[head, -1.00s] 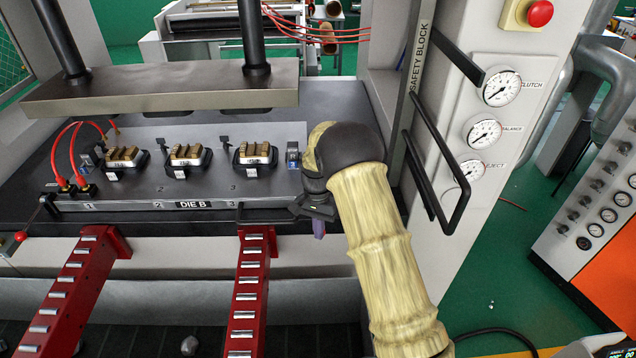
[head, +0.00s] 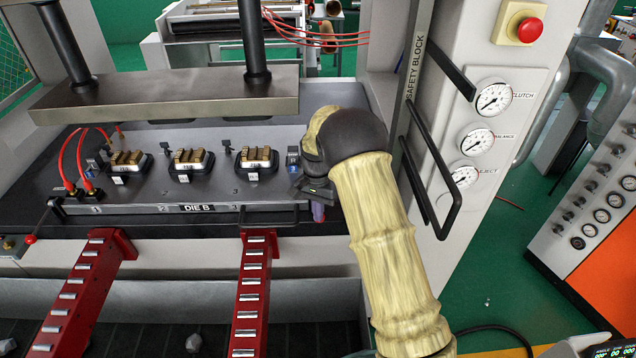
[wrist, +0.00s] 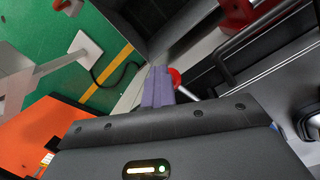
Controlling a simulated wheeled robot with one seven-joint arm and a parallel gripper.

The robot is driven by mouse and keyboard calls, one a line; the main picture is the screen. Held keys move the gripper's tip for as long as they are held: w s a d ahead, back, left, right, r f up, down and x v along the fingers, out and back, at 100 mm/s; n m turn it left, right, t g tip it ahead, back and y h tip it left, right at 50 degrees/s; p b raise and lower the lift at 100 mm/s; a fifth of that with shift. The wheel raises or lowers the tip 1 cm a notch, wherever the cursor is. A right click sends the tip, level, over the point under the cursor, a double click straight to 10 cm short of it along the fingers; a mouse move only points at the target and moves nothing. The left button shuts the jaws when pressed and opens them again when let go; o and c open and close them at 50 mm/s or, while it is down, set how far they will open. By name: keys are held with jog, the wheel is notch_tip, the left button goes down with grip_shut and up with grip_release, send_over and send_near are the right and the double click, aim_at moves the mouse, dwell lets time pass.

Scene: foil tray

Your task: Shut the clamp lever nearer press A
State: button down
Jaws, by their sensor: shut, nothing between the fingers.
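My gripper (head: 317,210) is at the right front corner of the die plate (head: 200,207) marked DIE B, its purple fingers shut and empty. In the wrist view the fingers (wrist: 157,88) lie right beside the red ball (wrist: 175,77) of a clamp lever; I cannot tell whether they touch. That lever's rod runs to the right of the ball. In the head view my arm hides this lever. Another clamp lever (head: 42,221), with a red ball end, slants out from the plate's left front corner. No press A label is readable.
Two red roller rails (head: 252,290) reach out from the press front. A black handle (head: 442,180) and the press column (head: 500,50) stand right of my arm. Red hoses (head: 75,160) rise at the plate's left. The raised ram plate (head: 170,92) hangs above the die.

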jog(key=w+r+t+p, duration=0.1)
jog(key=w+r+p, duration=0.4)
jog(key=r+p, duration=0.3)
notch_tip(320, 180, up, 5)
jog(key=shift+w+d+f+t+p, duration=0.2)
jog(key=shift+t+p, duration=0.2)
dwell(0.4)
jog(key=shift+w, duration=0.1)
jog(key=shift+d, duration=0.1)
jog(key=s+d+n+t+b, duration=0.1)
jog(key=s+d+n+b, duration=0.2)
jog(key=s, duration=1.1)
jog(key=s+d+n+t+b, duration=0.1)
jog(key=s+d+b, duration=0.5)
jog(key=s, duration=0.8)
jog(key=d+n, duration=0.1)
jog(key=d, duration=0.2)
jog(key=shift+d+f+n+t, duration=0.25)
jog(key=shift+f+n+t, duration=0.05)
jog(key=shift+f+n, duration=0.1)
